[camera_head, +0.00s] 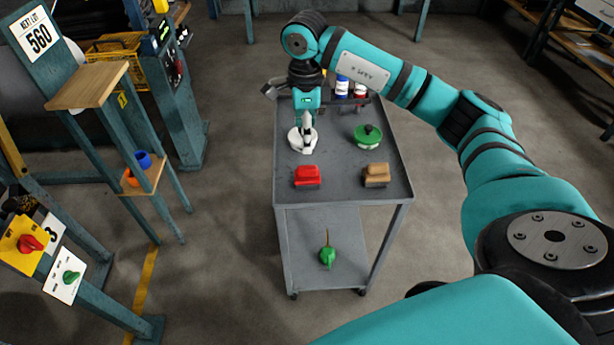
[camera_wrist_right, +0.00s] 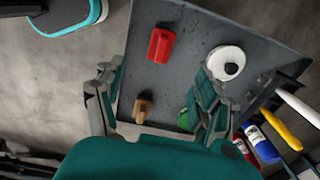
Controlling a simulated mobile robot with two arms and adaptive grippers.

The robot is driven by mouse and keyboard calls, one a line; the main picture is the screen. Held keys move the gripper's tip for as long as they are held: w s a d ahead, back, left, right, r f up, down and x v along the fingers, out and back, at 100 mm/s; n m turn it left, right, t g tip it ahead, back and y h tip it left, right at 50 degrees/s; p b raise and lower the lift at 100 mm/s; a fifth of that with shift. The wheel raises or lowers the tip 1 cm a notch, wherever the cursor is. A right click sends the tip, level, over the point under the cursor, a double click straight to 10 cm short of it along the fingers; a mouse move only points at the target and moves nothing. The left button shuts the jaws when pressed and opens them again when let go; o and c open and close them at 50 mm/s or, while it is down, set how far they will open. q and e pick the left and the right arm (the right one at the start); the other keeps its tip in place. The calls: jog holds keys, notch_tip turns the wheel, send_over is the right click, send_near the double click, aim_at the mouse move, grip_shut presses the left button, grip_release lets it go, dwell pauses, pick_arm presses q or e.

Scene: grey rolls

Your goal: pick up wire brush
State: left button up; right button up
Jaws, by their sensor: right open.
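A red brush-like block (camera_head: 307,176) and a tan wooden brush-like block (camera_head: 376,174) lie on the near part of the grey cart top. Both have darker undersides; I cannot tell which is the wire brush. The wrist view also shows the red block (camera_wrist_right: 160,45) and the tan block (camera_wrist_right: 143,108). My left gripper is not in view.
Bottles (camera_head: 342,87) stand at the cart's far end. A green item (camera_head: 327,257) lies on the lower shelf. A teal stand (camera_head: 90,130) is left.

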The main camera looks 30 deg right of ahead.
aim_at(307, 167)
notch_tip(307, 167, down, 9)
jog(key=shift+f+p, duration=0.15)
jog(key=shift+p, duration=0.25)
jog(key=shift+d+f+p, duration=0.2)
jog(key=shift+f+p, duration=0.35)
jog(key=shift+f, duration=2.2)
jog(key=c, duration=1.4)
jog(key=shift+c, duration=0.2)
jog(key=shift+r, duration=0.1)
